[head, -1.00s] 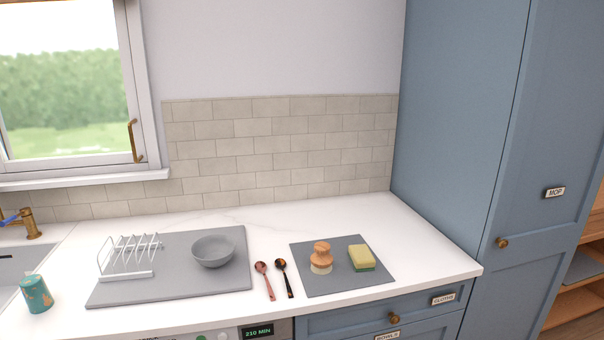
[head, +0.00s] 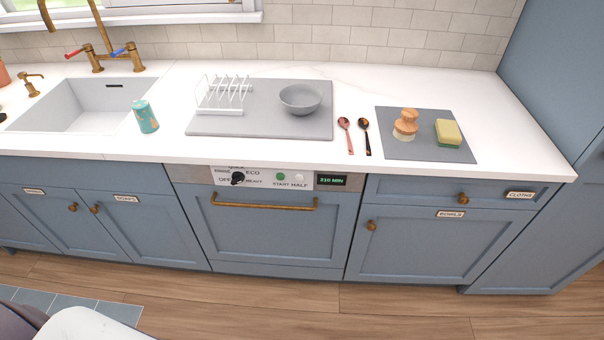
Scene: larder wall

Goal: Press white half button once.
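The white half button (head: 299,177) is a small pale round button on the dishwasher's control panel, above the label HALF. A green start button (head: 280,177) sits just left of it, above the label START. A black dial (head: 237,178) is further left, among the labels ECO, OFF and HEAVY. A dark display (head: 332,180) to the right of the panel reads 210 MIN in green. The dishwasher (head: 265,230) has a blue front with a brass bar handle. Neither of my grippers shows in the head view.
The white worktop juts above the panel. On it are a grey drainer with a rack and bowl (head: 301,98), two spoons, a brush (head: 405,124) and a sponge (head: 448,132). The wooden floor before the dishwasher looks clear.

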